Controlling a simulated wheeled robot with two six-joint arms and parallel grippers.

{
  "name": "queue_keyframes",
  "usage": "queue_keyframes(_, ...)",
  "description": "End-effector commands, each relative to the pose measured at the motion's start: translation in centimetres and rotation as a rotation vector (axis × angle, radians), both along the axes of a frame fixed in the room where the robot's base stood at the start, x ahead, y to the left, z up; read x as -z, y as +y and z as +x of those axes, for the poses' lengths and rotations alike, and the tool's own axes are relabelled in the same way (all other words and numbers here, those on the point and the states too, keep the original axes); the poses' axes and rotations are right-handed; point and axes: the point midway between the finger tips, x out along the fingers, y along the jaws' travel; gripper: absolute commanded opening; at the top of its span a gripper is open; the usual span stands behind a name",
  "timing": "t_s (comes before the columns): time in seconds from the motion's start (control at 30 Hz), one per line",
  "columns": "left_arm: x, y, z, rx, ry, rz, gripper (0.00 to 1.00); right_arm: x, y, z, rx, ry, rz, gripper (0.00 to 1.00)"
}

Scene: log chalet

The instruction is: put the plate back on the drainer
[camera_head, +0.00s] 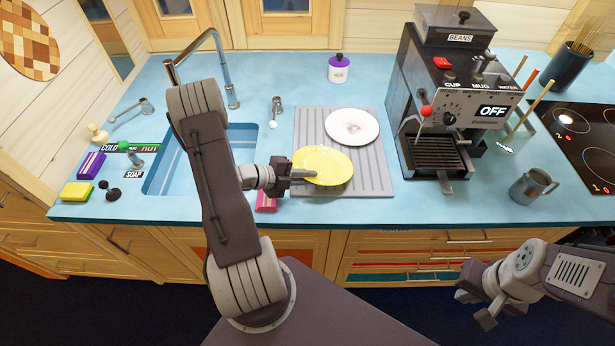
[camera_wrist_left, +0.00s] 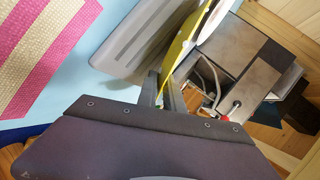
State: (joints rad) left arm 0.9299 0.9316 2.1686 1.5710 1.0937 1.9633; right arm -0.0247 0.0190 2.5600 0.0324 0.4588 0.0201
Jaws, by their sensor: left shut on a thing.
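A yellow plate (camera_head: 325,166) is held at its left edge by my left gripper (camera_head: 302,176), which is shut on it. The plate is over the front part of the grey ribbed drainer (camera_head: 372,178); I cannot tell whether it touches it. In the left wrist view the yellow plate (camera_wrist_left: 181,45) shows nearly edge-on between the fingers (camera_wrist_left: 168,92). A white plate (camera_head: 352,126) lies on the back of the drainer. My right gripper (camera_head: 479,304) is at the lower right, in front of the counter and away from the plates; its finger opening is unclear.
A coffee machine (camera_head: 437,95) stands right of the drainer, and a metal jug (camera_head: 532,186) sits further right. The sink (camera_head: 180,170) with its tap is on the left. A purple-lidded jar (camera_head: 339,69) stands behind.

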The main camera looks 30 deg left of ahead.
Motion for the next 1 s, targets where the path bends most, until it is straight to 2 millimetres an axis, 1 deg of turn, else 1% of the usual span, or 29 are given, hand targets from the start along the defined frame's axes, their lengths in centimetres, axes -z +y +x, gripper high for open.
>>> queue_keyframes(0.13, -0.2, 0.0, 0.0, 0.0, -0.001, 0.0, 0.0, -0.1, 0.0, 0.0, 0.0, 0.0, 0.0, 0.0)
queue_keyframes(0.17, -0.2, 0.0, 0.0, 0.0, -0.001, 0.0, 0.2, -0.1, 0.0, 0.0, 0.0, 0.0, 0.0, 0.0)
queue_keyframes(0.2, -0.2, 0.0, 0.0, 0.0, -0.001, 0.0, 0.31, -0.1, 0.0, 0.0, 0.0, 0.0, 0.0, 0.0)
queue_keyframes(0.23, -0.1, 0.0, 0.0, 0.0, -0.001, 0.0, 0.37, -0.1, 0.0, 0.0, 0.0, 0.0, 0.0, 0.0)
queue_keyframes(0.5, -0.1, 0.0, 0.0, 0.0, 0.0, 0.0, 0.37, -0.1, 0.0, 0.0, 0.0, 0.0, 0.0, 0.0)
queue_keyframes(0.6, -0.4, 0.4, -0.4, -0.003, -0.001, 0.001, 0.37, -0.1, 0.0, 0.0, 0.0, 0.0, 0.0, 0.0)
queue_keyframes(0.67, -0.8, 1.0, -1.1, -0.005, -0.002, 0.002, 0.37, 0.0, 0.0, 0.0, 0.0, 0.0, 0.0, 0.0)
queue_keyframes(0.9, -3.3, 3.7, -5.0, -0.006, -0.002, 0.002, 0.37, 0.1, 0.0, 0.0, 0.0, 0.0, 0.0, 0.0)
queue_keyframes(1.0, -3.9, 4.4, -6.0, -0.004, -0.002, 0.001, 0.37, 0.1, 0.0, 0.0, 0.0, 0.0, 0.0, 0.0)
